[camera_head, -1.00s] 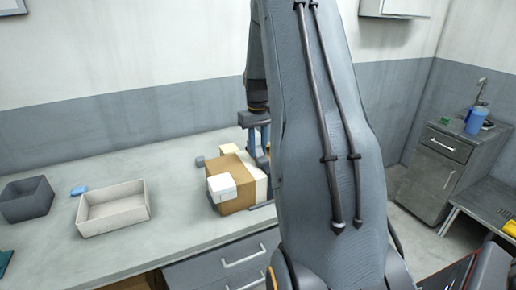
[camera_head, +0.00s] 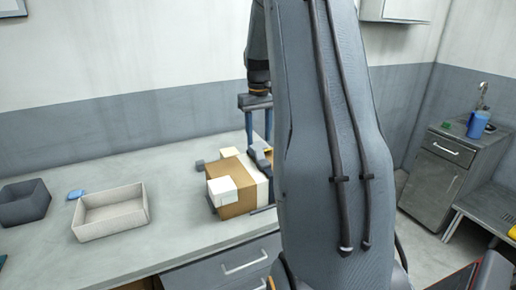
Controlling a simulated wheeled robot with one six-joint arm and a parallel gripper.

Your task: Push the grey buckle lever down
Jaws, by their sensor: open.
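A brown box (camera_head: 229,171) with white blocks at its corners and a white band stands on the workbench. A dark grey piece, which looks like the buckle lever (camera_head: 260,156), shows on top of its right side, partly hidden by my arm. I cannot tell whether a finger touches the lever.
On the workbench (camera_head: 160,178) at left are a pale open tray (camera_head: 108,224), a dark grey bin (camera_head: 25,213) and a small blue item (camera_head: 76,194). A small grey block (camera_head: 200,165) lies beside the box. Drawers are below. A cabinet with a blue cup (camera_head: 478,124) stands far right.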

